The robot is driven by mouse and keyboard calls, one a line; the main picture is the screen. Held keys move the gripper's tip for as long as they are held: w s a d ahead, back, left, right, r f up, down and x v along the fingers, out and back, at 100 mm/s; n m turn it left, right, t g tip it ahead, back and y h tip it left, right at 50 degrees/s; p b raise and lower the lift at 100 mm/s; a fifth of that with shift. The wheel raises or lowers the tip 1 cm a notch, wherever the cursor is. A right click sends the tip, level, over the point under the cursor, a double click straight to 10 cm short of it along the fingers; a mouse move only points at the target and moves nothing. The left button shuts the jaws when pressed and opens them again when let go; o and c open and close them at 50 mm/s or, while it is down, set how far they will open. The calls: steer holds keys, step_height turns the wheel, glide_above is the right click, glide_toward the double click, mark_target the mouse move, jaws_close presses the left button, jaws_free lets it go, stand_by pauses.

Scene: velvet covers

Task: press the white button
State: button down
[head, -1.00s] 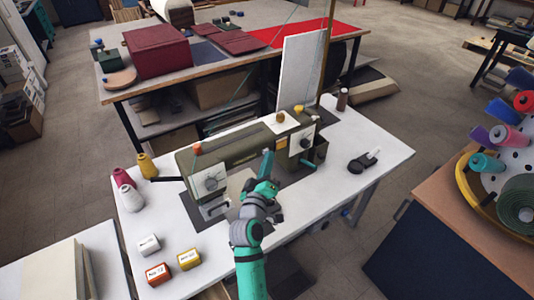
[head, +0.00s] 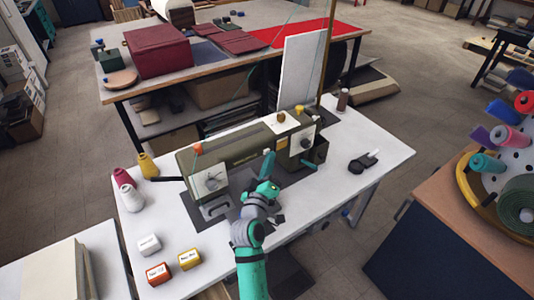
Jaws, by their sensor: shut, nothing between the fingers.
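An olive sewing machine (head: 235,152) stands on the white table (head: 365,200). Its front carries a white plate with a grey dial (head: 210,181) at the left and another white plate with a knob (head: 302,143) at the right. A small white panel (head: 279,124) lies on its top, next to a brown knob and a yellow knob. I cannot tell which of these pale parts is the white button. My teal gripper (head: 268,164) is shut and empty in front of the machine's middle, left of the right-hand plate. Contact is not clear; my wrist partly hides the machine's base.
Thread cones (head: 131,197) stand at the table's left, with small labelled boxes (head: 158,272) in front. A dark tool (head: 362,163) lies at the right. A brown spool (head: 342,99) and a tall white board (head: 303,75) stand behind. The table's right front is clear.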

steer(key=shift+s+d, duration=0.2)
steer(key=shift+d, duration=0.05)
steer(key=s+d, duration=0.3)
steer(key=s, duration=0.2)
steer(key=shift+d, duration=0.3)
stand_by(0.4)
steer(key=s+a+f+m+g+y, duration=0.1)
steer(key=s+f, duration=0.6)
steer(key=s, duration=0.3)
steer(key=s+a+f+m+g+y, duration=0.1)
steer(key=s+f+m+y, duration=0.1)
steer(key=s+f, duration=0.6)
steer(key=s+r+m, duration=0.1)
steer(key=s+m, duration=0.1)
steer(key=s, duration=1.1)
steer(key=s+d+r+m+g, duration=0.1)
steer(key=s+r+m, duration=0.1)
steer(key=s, duration=1.1)
steer(key=shift+s+r+m, duration=0.25)
steer(key=shift+s+m, duration=0.15)
